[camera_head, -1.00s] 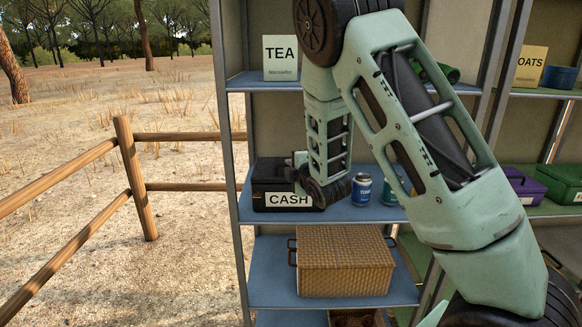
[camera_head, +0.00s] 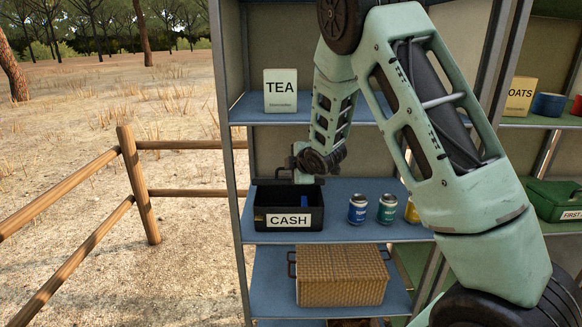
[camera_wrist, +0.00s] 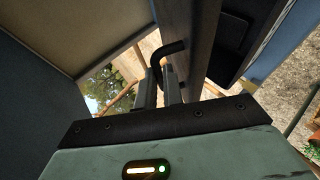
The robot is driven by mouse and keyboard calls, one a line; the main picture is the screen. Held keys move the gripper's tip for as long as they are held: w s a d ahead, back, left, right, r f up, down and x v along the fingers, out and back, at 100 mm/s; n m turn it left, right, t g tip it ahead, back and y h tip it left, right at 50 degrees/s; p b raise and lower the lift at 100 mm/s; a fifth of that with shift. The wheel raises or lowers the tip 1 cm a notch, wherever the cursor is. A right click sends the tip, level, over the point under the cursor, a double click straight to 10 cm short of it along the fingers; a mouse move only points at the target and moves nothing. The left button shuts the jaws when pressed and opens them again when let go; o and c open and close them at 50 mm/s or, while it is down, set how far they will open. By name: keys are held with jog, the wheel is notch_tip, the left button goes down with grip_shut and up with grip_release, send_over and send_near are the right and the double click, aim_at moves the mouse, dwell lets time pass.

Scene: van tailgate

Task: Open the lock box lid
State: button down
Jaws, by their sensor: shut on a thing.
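The lock box (camera_head: 262,218), black with a CASH label, stands on a blue shelf at the left in the head view. Its top is open, and a blue item (camera_head: 305,201) shows inside. My gripper (camera_head: 297,177) is above the box's back part. In the wrist view my gripper's fingers (camera_wrist: 164,88) are shut on a bent dark handle (camera_wrist: 172,48). The handle joins a dark upright panel (camera_wrist: 192,35), which looks like the raised lid. In the head view my gripper and wrist hide much of the lid, so its exact angle is unclear.
Blue and green cans (camera_head: 357,209) and a yellow one stand right of the box. A TEA box (camera_head: 280,90) is on the shelf above, a wicker basket (camera_head: 340,276) below. A shelf post (camera_head: 240,205) is close on the left.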

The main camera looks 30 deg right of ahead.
jog(key=shift+w+d+r, duration=0.5)
jog(key=shift+w+r, duration=0.15)
jog(key=shift+w+d+r, duration=0.45)
jog(key=shift+w+r, duration=0.15)
jog(key=shift+r, duration=0.05)
jog(key=c, duration=1.8)
grip_release()
jog(key=shift+b+v, duration=0.35)
jog(key=shift+v, duration=0.9)
jog(key=s+a+b, duration=0.1)
jog(key=s+b, duration=0.2)
jog(key=s, duration=0.9)
jog(key=shift+s+a, duration=0.15)
jog(key=shift+a, duration=0.2)
jog(key=shift+r, duration=0.1)
